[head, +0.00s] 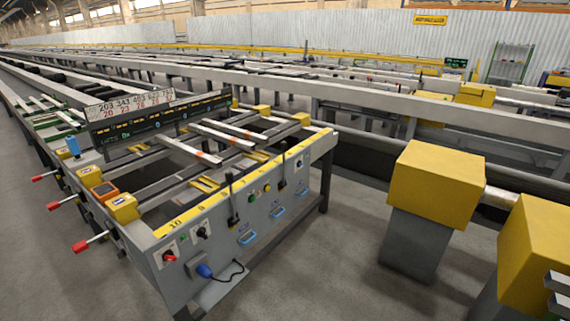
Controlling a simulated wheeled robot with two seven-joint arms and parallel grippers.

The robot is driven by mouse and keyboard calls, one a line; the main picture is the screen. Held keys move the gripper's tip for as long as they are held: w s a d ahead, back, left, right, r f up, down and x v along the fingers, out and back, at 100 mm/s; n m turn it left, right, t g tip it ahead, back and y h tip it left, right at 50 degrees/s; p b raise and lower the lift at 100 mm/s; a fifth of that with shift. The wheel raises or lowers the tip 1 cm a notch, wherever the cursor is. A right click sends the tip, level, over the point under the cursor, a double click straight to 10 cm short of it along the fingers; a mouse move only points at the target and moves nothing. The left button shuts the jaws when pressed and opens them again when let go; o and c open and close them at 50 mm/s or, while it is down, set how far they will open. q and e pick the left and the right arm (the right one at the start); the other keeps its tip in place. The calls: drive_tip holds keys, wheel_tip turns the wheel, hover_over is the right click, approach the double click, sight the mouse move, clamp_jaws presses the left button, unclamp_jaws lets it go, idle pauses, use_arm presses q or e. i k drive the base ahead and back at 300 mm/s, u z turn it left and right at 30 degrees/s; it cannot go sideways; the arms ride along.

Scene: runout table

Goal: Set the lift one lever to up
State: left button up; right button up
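The runout table's control panel (262,205) fills the middle of the head view. A black upright lever (231,193) stands at its middle, and a second black lever (282,160) stands farther right. Three red-handled levers stick out at the table's left end: the near one (86,246), the middle one (60,204) and the far one (43,177). The labels are too small to read, so I cannot tell which lever is lift one or its setting. Neither gripper can be made out.
A red knob (169,256) and a blue plug with a black cable (205,270) are on the near panel. Yellow-topped posts (437,185) stand at the right. Grey pieces (558,284) at the right edge are unclear. Grey floor (320,270) lies open before the panel.

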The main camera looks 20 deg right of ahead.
sight(284, 145)
drive_tip(key=z, duration=0.85)
drive_tip(key=i, duration=1.35)
drive_tip(key=u, duration=0.85)
drive_tip(key=i, duration=0.45)
drive_tip(key=u, duration=0.45)
